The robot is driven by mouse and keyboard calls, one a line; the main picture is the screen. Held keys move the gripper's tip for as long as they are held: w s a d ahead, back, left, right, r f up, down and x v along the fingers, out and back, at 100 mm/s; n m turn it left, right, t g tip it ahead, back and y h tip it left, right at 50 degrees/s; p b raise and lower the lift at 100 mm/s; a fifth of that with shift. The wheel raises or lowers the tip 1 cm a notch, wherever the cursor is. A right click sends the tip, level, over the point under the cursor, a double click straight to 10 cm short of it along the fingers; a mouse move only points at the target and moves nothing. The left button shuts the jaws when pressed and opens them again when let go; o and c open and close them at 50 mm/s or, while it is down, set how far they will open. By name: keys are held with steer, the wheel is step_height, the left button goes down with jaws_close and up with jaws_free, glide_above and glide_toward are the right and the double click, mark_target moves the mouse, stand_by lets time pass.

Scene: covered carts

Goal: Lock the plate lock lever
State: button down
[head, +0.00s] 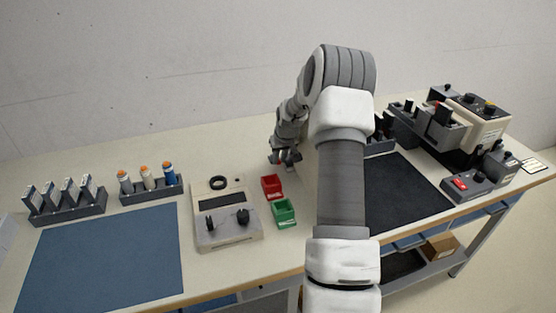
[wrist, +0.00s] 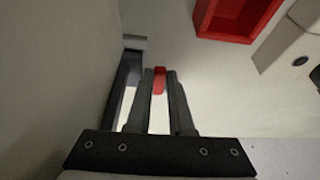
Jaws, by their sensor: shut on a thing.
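My gripper (head: 286,160) is low over the back of the bench, behind the red bin. In the wrist view its two dark fingers (wrist: 159,74) are shut on a small red piece (wrist: 159,82), which shows between the tips. This may be the plate lock lever's grip, but most of it is hidden and I cannot tell for sure. A dark grey bar (wrist: 124,78) with a lighter block at its far end lies just left of the fingers. In the head view the held piece is not clear.
A red bin (head: 271,181) and a green bin (head: 284,207) stand in front of my gripper. A cream instrument with knobs (head: 226,231) is left of them. Racks of vials (head: 150,188) and a blue mat (head: 105,262) lie farther left. Grey and cream equipment (head: 478,128) crowds the right.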

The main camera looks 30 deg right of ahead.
steer(key=c, duration=1.1)
jaws_free()
steer(key=v, duration=1.7)
steer(key=shift+s+a+r, duration=0.1)
steer(key=shift+s+r, duration=0.05)
steer(key=shift+r, duration=0.05)
